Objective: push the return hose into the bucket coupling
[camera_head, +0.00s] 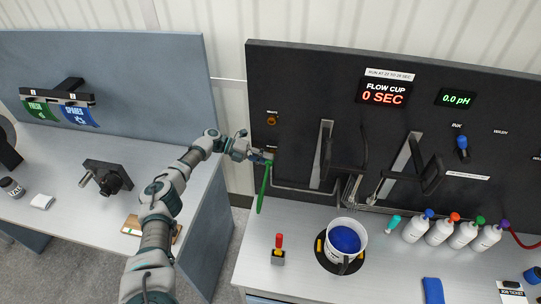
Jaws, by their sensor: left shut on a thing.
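My left gripper (264,160) is at the left part of the black panel, shut on the upper end of a green hose-like piece (263,190). This piece hangs down, slightly tilted, over the left edge of the right-hand bench. A white bucket (329,255) with blue contents (345,239) stands on a dark round base (325,264), to the right of and nearer than the gripper. The green piece is well apart from the bucket. I cannot make out a coupling on the bucket.
A red-and-yellow upright piece (279,243) stands left of the bucket. Several white bottles (440,232) with coloured caps stand right of it. Metal bars and black arms (345,172) stick out from the panel (300,85). A gap separates the two benches.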

